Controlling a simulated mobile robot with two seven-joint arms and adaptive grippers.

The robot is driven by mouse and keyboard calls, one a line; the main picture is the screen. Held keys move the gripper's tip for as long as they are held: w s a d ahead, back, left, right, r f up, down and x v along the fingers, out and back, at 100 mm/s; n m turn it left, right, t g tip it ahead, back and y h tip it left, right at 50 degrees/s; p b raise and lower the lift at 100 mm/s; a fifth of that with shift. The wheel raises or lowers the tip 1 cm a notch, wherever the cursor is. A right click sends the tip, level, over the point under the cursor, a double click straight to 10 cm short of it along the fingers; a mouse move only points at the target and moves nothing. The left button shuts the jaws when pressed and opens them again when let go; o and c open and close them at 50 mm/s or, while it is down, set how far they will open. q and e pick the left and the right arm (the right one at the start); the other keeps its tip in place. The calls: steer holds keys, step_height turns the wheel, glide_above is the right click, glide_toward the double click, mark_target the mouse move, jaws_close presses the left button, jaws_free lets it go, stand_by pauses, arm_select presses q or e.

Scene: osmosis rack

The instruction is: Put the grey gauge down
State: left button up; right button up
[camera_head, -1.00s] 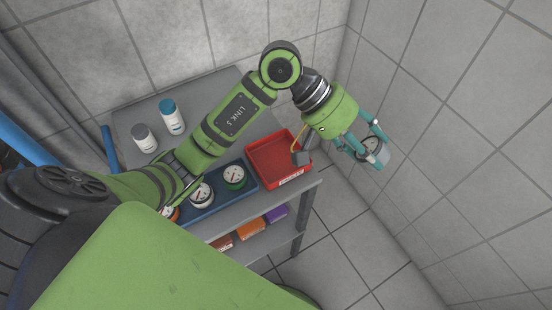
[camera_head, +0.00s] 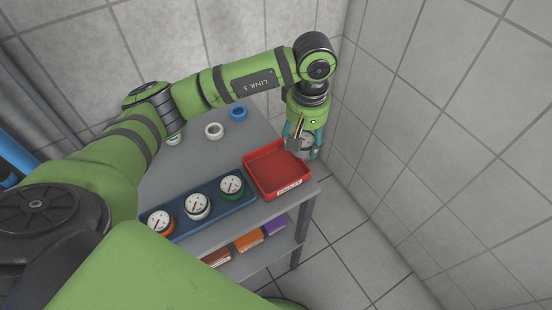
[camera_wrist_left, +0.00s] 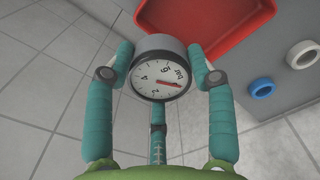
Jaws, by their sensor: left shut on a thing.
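My left gripper (camera_head: 303,150) is shut on the grey gauge (camera_head: 307,141), beside the far right corner of the red tray. The left wrist view shows the grey gauge (camera_wrist_left: 158,77) between the teal fingers, its white dial and red needle facing that camera. The red tray (camera_head: 262,186), with a white label on its front, stands at the right end of the grey rack top. The red tray (camera_wrist_left: 205,35) lies beyond the gauge in the left wrist view, and floor tiles show below the fingers. My right gripper is not in view.
A blue tray (camera_head: 216,210) holds an orange, a white and a green gauge. A white ring (camera_head: 214,131) and a blue ring (camera_head: 238,114) lie behind on the rack top (camera_head: 186,168). Coloured boxes sit on the lower shelf. A tiled wall stands close on the right.

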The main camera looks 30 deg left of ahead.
arm_select(q)
steer(key=p, duration=0.2)
glide_above(276, 171)
step_height(276, 171, down, 3)
steer(key=shift+f, duration=0.35)
step_height(276, 171, down, 3)
steer(key=shift+f+p, duration=0.15)
steer(key=shift+p, duration=0.75)
steer(key=shift+f, duration=0.35)
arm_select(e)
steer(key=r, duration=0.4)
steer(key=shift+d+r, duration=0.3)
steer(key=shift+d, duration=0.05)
arm_select(q)
steer(key=o, duration=1.6)
steer(key=shift+c, duration=0.2)
